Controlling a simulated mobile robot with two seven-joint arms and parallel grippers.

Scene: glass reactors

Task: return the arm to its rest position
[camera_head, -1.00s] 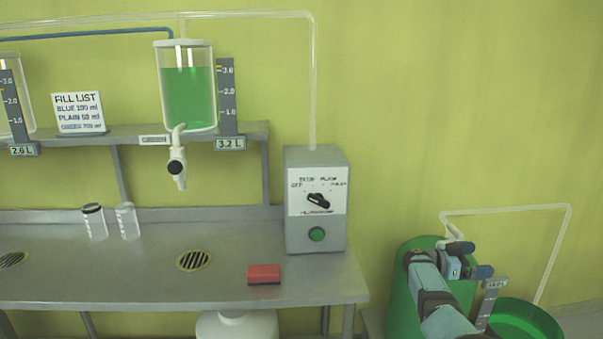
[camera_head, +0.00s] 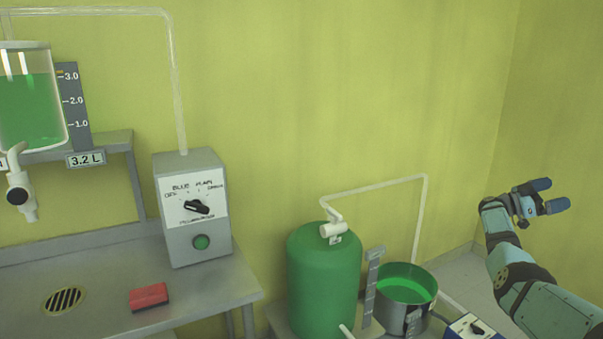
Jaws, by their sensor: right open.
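My right gripper (camera_head: 548,197) is at the right side of the head view, raised in front of the yellow-green wall. Its two blue-tipped fingers are apart with nothing between them. My right arm (camera_head: 528,285) comes up from the lower right corner. The gripper is clear of the green tank (camera_head: 324,275) and of the metal pot (camera_head: 402,314) with green liquid, both to its lower left. My left gripper does not show.
A steel bench (camera_head: 207,292) at the left bears a grey control box (camera_head: 194,210) and a red block (camera_head: 149,297). A green-filled glass vessel (camera_head: 30,110) stands on the shelf above. A thin white pipe (camera_head: 372,186) rises over the tank and pot.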

